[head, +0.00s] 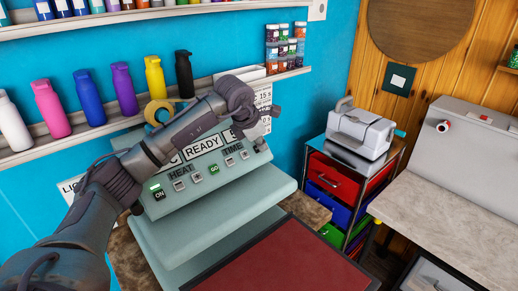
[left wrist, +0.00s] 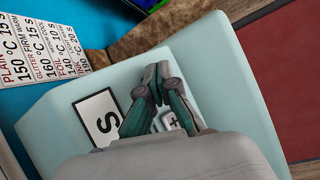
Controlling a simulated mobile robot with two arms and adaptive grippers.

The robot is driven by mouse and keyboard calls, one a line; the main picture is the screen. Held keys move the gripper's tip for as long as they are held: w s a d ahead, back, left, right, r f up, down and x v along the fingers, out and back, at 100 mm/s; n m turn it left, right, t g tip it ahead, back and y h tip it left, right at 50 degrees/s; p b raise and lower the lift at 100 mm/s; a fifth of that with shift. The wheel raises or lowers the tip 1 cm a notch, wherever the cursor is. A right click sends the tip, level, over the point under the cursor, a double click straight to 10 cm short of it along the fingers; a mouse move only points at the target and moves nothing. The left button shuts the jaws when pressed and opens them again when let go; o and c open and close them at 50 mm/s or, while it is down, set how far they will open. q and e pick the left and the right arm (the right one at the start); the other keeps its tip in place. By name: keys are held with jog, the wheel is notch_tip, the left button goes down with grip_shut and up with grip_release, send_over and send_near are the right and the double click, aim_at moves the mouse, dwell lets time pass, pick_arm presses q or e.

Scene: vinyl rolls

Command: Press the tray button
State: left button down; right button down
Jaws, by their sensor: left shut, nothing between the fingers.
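The pale green press (head: 165,235) stands on the counter, its control panel facing me. The panel has a lit ON button (head: 158,193), a green GO button (head: 214,169), HEAT keys (head: 180,185), TIME keys (head: 244,154) and a READY display (head: 202,146). I cannot read any button as the tray button. My left gripper (head: 262,146) is shut and empty at the panel's right end. In the left wrist view the fingers (left wrist: 158,80) are over the panel, beside a "+" key (left wrist: 170,121); I cannot tell whether they touch. My right gripper is not in view.
A dark red, black-edged flat tray (head: 285,258) extends in front of the press. Shelves with bottles (head: 122,88) run along the blue wall behind. A drawer cabinet (head: 335,180) with a grey machine (head: 360,131) stands right, then a grey worktop (head: 450,215).

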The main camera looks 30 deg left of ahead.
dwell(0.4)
pick_arm(q)
jog(key=shift+s+d+r+p, duration=0.2)
jog(key=shift+d+r+p, duration=0.1)
jog(key=shift+d+r, duration=0.25)
jog(key=shift+r, duration=0.1)
jog(key=d+r+p, duration=0.1)
jog(key=s+d+r+p, duration=0.1)
jog(key=d+r, duration=0.1)
jog(key=shift+s+d+r, duration=0.1)
jog(key=shift+d+r, duration=0.05)
jog(key=shift+d, duration=0.05)
dwell(2.9)
